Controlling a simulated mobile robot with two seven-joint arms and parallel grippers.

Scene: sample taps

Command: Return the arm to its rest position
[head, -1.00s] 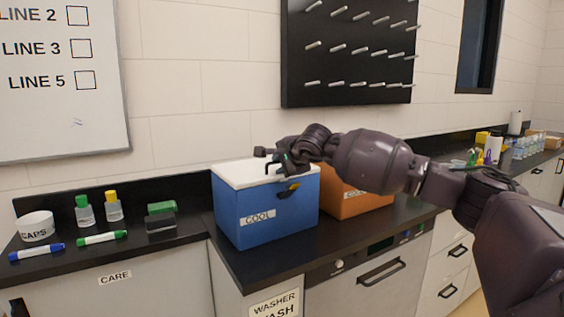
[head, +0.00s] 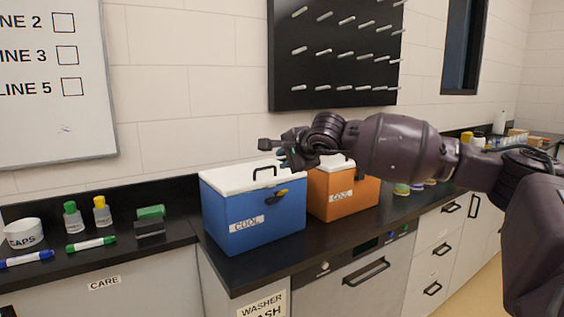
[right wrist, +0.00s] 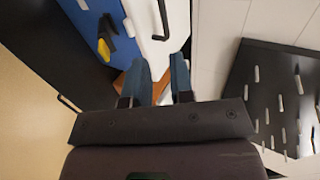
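My right arm reaches in from the right in the head view. Its gripper (head: 272,152) is in the air above the lid of the blue cooler (head: 255,222) labelled COOL. In the right wrist view the two fingers of this gripper (right wrist: 160,72) stand apart with nothing held between them. The blue cooler (right wrist: 88,22), its white lid and black handle show past the fingers. An orange cooler (head: 342,196) stands right of the blue one, partly behind my arm. My left gripper is not in view.
The black counter (head: 180,240) holds a CAPS tub (head: 24,233), two small bottles, markers and a green-topped eraser (head: 150,221) at left. A black peg board (head: 338,55) hangs on the wall behind the arm. Air in front of the counter looks clear left of my arm.

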